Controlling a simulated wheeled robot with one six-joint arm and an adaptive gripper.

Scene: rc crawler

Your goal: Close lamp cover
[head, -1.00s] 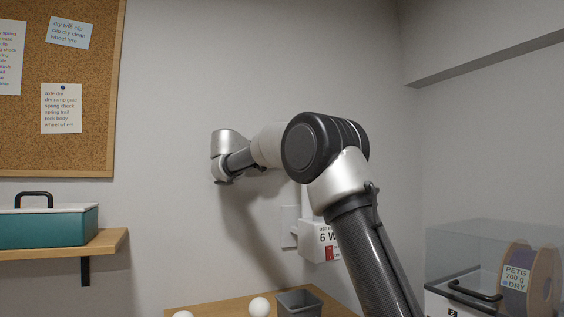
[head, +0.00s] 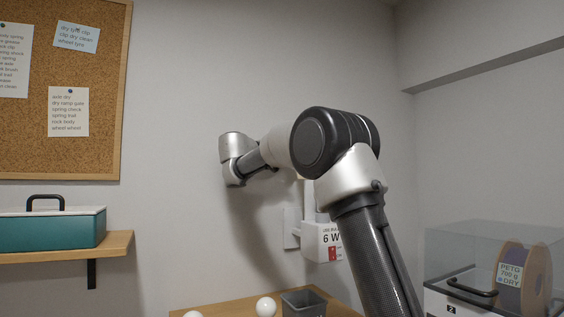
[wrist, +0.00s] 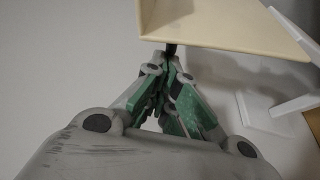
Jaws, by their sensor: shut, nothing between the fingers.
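A white wall lamp fixture (head: 322,241) with a "6 W" label is on the wall behind my arm in the head view, partly hidden by it. In the wrist view, a cream panel with a raised edge (wrist: 215,25), which looks like the lamp cover, spans the top right. White parts of the fixture (wrist: 270,112) show below it at right. My gripper (wrist: 171,52) is shut and empty, its fingertips at the panel's lower left edge; I cannot tell if they touch. In the head view the fingers are hidden behind my arm.
A wooden table (head: 225,307) below the lamp holds white bulbs (head: 266,307) and a grey bin (head: 303,304). A shelf (head: 110,246) with a teal box (head: 50,228) is at left. A clear case (head: 480,240) with a filament spool (head: 530,278) is at right.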

